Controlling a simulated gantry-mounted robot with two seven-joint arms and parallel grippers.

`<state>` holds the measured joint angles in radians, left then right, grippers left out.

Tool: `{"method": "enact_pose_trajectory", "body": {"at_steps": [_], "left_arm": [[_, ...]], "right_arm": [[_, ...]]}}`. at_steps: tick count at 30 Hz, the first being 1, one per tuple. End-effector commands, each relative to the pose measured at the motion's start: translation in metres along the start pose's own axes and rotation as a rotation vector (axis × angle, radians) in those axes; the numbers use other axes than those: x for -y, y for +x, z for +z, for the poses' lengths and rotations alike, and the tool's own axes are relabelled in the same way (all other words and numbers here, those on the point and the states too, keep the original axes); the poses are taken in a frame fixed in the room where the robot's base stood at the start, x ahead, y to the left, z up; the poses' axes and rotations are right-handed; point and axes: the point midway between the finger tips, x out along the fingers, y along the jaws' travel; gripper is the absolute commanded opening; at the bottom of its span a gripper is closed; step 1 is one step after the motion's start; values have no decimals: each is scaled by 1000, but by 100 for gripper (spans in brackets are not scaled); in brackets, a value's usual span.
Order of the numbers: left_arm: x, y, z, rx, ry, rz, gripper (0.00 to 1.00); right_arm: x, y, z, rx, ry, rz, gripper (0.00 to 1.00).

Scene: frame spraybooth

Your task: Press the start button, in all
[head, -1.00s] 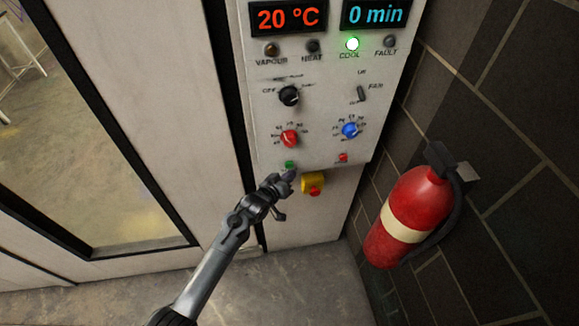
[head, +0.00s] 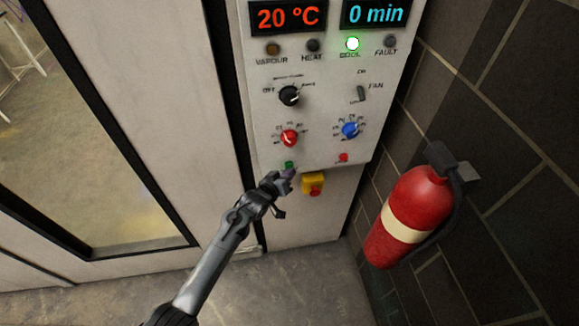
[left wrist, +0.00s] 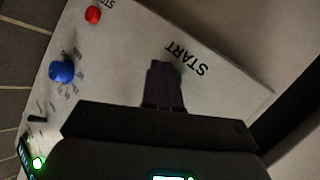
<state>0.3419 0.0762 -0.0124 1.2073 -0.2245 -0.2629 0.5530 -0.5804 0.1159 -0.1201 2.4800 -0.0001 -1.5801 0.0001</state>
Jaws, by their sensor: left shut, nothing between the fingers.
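The green start button (head: 289,165) sits at the lower left of the white control panel (head: 320,150). My left gripper (head: 289,175) is shut and empty, with its dark fingertips just below the button in the head view. In the left wrist view the shut fingers (left wrist: 163,68) point at the panel beside the printed word START. They cover most of the button there, with only a hint of green by the tips. I cannot tell whether the tips touch it. My right gripper is not in view.
The red stop button (head: 343,157) is at the panel's lower right. A yellow box with a red button (head: 313,185) is below the panel. Red (head: 289,138) and blue (head: 350,130) knobs sit above. A fire extinguisher (head: 410,215) hangs on the right wall.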

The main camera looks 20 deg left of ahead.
Motion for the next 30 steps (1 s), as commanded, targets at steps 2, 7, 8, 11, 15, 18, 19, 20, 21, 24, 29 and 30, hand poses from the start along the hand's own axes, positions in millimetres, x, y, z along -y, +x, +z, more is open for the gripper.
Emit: {"method": "enact_pose_trajectory", "body": {"at_steps": [2, 7, 8, 11, 15, 18, 19, 20, 21, 24, 29, 30], "left_arm": [[0, 0, 0, 0, 0, 0, 0], [1, 1, -1, 0, 0, 0, 0], [1, 2, -1, 0, 0, 0, 0], [2, 2, -2, -1, 0, 0, 0], [3, 4, -3, -1, 0, 0, 0], [3, 4, -3, -1, 0, 0, 0], [4, 5, -3, -1, 0, 0, 0], [4, 5, -4, -1, 0, 0, 0], [4, 5, -4, -1, 0, 0, 0], [5, 6, -4, 0, 0, 0, 0], [6, 7, -5, 0, 0, -1, 0], [6, 7, -5, 0, 0, -1, 0]], "right_arm": [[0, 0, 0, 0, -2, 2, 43], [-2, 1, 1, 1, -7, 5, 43], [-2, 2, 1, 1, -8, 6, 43], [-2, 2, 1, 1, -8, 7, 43], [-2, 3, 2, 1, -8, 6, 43], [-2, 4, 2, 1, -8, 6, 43], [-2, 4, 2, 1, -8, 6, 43], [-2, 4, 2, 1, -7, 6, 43], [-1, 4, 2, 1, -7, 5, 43], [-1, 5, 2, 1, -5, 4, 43], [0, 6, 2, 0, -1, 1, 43], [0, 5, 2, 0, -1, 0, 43]]}}
